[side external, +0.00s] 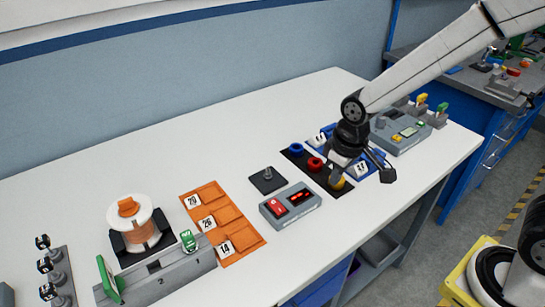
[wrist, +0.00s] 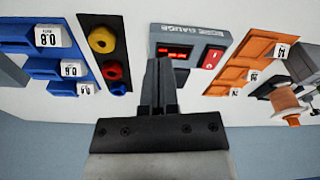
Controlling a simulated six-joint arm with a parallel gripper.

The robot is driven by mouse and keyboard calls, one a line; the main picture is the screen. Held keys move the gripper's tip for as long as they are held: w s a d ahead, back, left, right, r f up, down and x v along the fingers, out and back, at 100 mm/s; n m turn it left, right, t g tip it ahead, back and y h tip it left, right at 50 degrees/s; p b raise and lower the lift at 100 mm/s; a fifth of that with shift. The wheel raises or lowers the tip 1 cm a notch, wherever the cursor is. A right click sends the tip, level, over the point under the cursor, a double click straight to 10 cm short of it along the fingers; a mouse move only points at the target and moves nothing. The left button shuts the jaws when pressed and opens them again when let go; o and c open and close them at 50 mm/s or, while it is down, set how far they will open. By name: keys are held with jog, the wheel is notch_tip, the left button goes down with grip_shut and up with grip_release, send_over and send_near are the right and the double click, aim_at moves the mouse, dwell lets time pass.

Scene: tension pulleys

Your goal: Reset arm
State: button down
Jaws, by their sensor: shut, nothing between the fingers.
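My gripper (wrist: 159,64) is shut and empty. In the wrist view its dark fingers point toward the grey bore gauge box. In the side external view my gripper (side external: 337,175) is above the black strip (side external: 297,152) that holds the coloured rings, near its front end and partly hiding it. A blue ring (side external: 297,148), a red ring (side external: 315,163) and a yellow ring (side external: 338,183) sit on this strip. The yellow ring (wrist: 102,40) and red ring (wrist: 113,71) also show in the wrist view. The gap between my fingertips and the table is hard to judge.
The bore gauge box (side external: 290,205) has a lit red display. Orange trays (side external: 232,216) with number tags lie left of it, and blue numbered trays (wrist: 48,40) lie beside the ring strip. A copper wire spool (side external: 141,229) stands left. Bare white table (side external: 180,165) lies behind.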

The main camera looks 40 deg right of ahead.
jog(key=s+d+m+t, duration=0.1)
jog(key=s+d+m, duration=0.1)
jog(key=s+d, duration=0.3)
jog(key=shift+s+d+f+m, duration=0.3)
jog(key=shift+s+f, duration=0.05)
jog(key=shift+s, duration=0.8)
